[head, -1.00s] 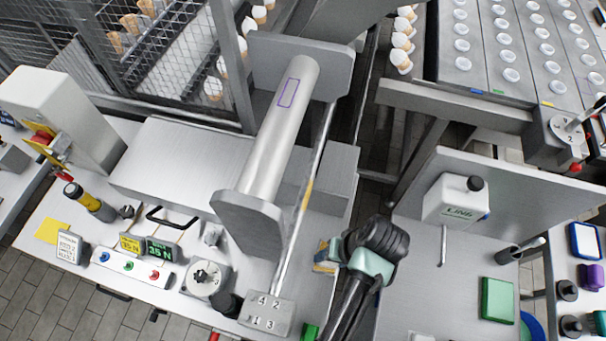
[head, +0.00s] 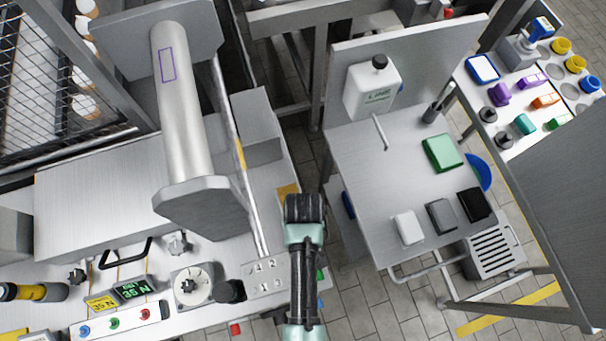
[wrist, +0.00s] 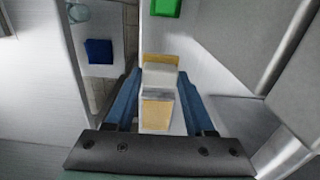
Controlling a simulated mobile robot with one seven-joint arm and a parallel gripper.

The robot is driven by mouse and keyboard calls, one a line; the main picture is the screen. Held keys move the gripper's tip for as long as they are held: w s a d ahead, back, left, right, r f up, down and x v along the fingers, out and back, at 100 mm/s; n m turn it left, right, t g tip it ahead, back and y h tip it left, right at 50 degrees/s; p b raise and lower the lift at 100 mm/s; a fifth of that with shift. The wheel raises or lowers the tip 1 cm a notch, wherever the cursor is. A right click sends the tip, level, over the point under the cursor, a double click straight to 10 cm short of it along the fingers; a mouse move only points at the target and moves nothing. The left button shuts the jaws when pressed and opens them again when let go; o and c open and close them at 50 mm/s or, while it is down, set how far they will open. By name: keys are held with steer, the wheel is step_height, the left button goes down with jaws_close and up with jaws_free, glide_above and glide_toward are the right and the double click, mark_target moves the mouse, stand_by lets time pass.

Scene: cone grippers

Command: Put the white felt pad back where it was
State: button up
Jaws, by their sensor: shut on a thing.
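My gripper (wrist: 160,82) is shut on a pale block (wrist: 160,77) with a whitish top and a grey near edge. A yellow patch (wrist: 157,114) shows past both ends of the block. In the head view my gripper (head: 304,208) is over the bench's right edge, beside the yellow patch (head: 287,191); its fingertips and the block are hidden under my wrist. A white pad-like block (head: 408,228) lies at the front of the side table, left of a grey block (head: 441,215) and a black block (head: 473,204). I cannot tell which white piece is the felt pad.
The side table (head: 365,180) also holds a green block (head: 442,153), a white bottle (head: 372,88) and a dark cup (head: 432,112); its middle is clear. A floor gap separates bench and side table.

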steer(key=shift+f, duration=1.2)
steer(key=shift+f, duration=0.2)
steer(key=o, duration=1.2)
steer(key=shift+r, duration=0.15)
